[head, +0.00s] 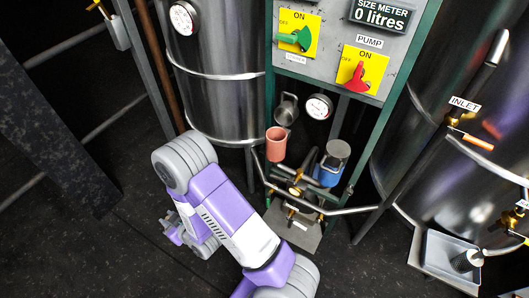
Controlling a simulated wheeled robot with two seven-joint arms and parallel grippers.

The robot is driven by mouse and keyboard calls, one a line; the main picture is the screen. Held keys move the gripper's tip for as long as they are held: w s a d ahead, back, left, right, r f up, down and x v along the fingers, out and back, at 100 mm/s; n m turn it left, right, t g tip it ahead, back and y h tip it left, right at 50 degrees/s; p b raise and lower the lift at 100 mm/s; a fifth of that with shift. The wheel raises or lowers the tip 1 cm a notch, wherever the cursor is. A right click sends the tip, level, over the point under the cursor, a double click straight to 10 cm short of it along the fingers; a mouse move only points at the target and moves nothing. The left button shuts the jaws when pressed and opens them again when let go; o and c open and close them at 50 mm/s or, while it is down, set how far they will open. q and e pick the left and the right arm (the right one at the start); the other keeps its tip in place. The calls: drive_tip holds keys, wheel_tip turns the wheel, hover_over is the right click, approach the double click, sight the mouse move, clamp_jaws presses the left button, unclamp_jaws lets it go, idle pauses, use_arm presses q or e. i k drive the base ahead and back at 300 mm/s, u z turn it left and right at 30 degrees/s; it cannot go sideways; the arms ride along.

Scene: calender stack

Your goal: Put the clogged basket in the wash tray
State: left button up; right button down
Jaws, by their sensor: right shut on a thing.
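The shallow grey wash tray (429,246) stands at the lower right. A dark grey, mesh-like cylinder (467,261) shows over it at the end of a pipe; I cannot tell whether this is a basket. A red pot (277,143) and a blue pot (329,177) with a grey top stand on the pipework in the middle. My right gripper (172,232) is at the lower left, partly behind my purple and white arm, far from the tray. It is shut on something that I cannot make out. My left gripper is not in view.
A panel (340,50) with green and red switches stands above the pots. Steel tanks (215,85) stand on both sides. The dark floor (120,250) at the lower left is clear.

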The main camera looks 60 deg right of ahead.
sight(436, 253)
drive_tip(key=k, duration=1.85)
drive_tip(key=z, duration=0.9)
